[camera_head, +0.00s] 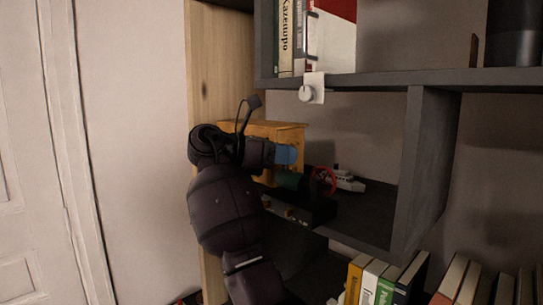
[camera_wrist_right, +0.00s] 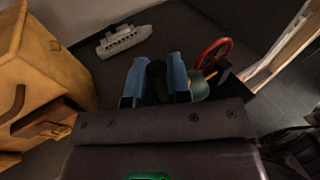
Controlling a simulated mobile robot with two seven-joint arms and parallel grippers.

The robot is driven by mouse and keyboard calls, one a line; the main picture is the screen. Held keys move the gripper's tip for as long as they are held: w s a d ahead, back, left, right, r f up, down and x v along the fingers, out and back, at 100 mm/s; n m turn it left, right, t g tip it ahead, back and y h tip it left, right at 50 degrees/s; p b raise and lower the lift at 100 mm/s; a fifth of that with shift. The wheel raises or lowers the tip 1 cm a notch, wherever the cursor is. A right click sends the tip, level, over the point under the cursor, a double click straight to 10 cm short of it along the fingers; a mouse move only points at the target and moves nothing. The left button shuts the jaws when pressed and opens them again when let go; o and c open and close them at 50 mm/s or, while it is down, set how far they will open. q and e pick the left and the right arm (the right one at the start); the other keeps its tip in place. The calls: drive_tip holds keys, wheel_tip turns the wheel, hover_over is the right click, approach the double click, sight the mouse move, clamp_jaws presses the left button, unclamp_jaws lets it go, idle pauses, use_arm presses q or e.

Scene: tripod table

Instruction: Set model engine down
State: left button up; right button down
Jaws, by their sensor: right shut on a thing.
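The model engine has a green body (camera_head: 290,180) and a red flywheel (camera_head: 322,180). It is at the front of the middle shelf compartment; whether it touches the shelf board I cannot tell. My right gripper (camera_head: 286,155) reaches in from the left, its blue fingertips just above the green body. In the right wrist view, the blue fingers (camera_wrist_right: 157,82) are closed around a dark upright part of the engine, with the green body (camera_wrist_right: 199,88) and red wheel (camera_wrist_right: 213,52) to their right. The engine's underside is hidden. My left gripper is not in view.
A wooden cabinet (camera_head: 262,131) stands in the compartment behind my gripper; its drawer (camera_wrist_right: 45,125) shows in the wrist view. A grey model ship (camera_head: 348,180) sits just beyond the engine. The shelf board (camera_head: 372,212) is clear to the right, up to an upright panel (camera_head: 425,165). Books (camera_head: 385,280) stand below.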

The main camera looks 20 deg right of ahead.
drive_tip(key=s+d+f+p, duration=0.1)
drive_tip(key=d+p, duration=0.1)
drive_tip(key=d, duration=1)
drive_tip(key=shift+d+f, duration=0.15)
drive_tip(key=shift+d, duration=0.2)
idle(0.4)
drive_tip(key=c, duration=1.5)
unclamp_jaws()
drive_tip(key=shift+f, duration=0.25)
drive_tip(key=o, duration=0.4)
drive_tip(key=shift+s, duration=0.1)
drive_tip(key=shift+o, duration=0.2)
drive_tip(key=a, duration=0.4)
drive_tip(key=a+r+b, duration=0.1)
drive_tip(key=a, duration=0.3)
drive_tip(key=w+a+r, duration=0.1)
drive_tip(key=a, duration=0.2)
drive_tip(key=shift+a+b, duration=0.35)
drive_tip(key=shift+a, duration=0.05)
